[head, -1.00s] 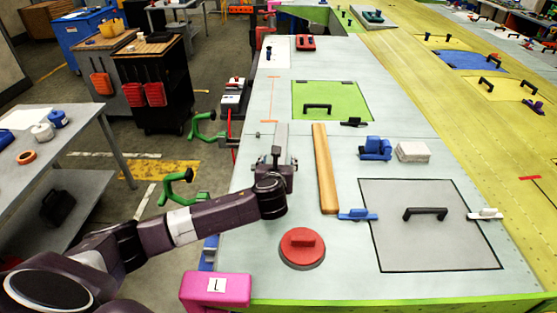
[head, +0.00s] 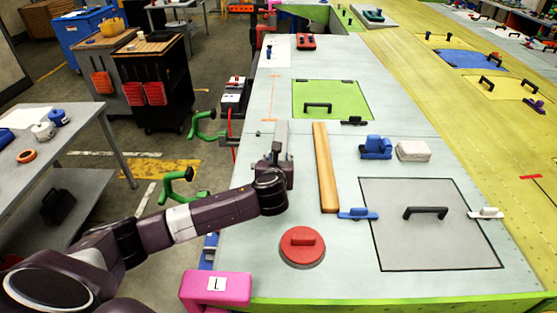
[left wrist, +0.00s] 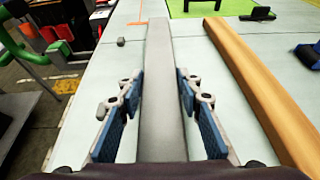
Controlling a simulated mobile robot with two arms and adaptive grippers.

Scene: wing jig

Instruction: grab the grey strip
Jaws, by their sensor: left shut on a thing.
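The grey strip (head: 281,132) lies lengthwise on the pale wing panel near its left edge, left of the wooden bar. In the left wrist view the strip (left wrist: 158,60) runs straight away from me between the blue-padded fingers. My left gripper (head: 276,161) is down over the near part of the strip and is shut on it; its fingers (left wrist: 159,100) stand on either side of the strip. The strip's near end is hidden under the gripper. My right gripper is not in view.
The wooden bar (head: 326,165) lies close to the right of the strip. A red round-based handle (head: 302,246) and a pink block marked L (head: 216,287) are nearer. Green clamps (head: 177,187) stick out at the left edge. A grey hatch (head: 430,240) lies to the right.

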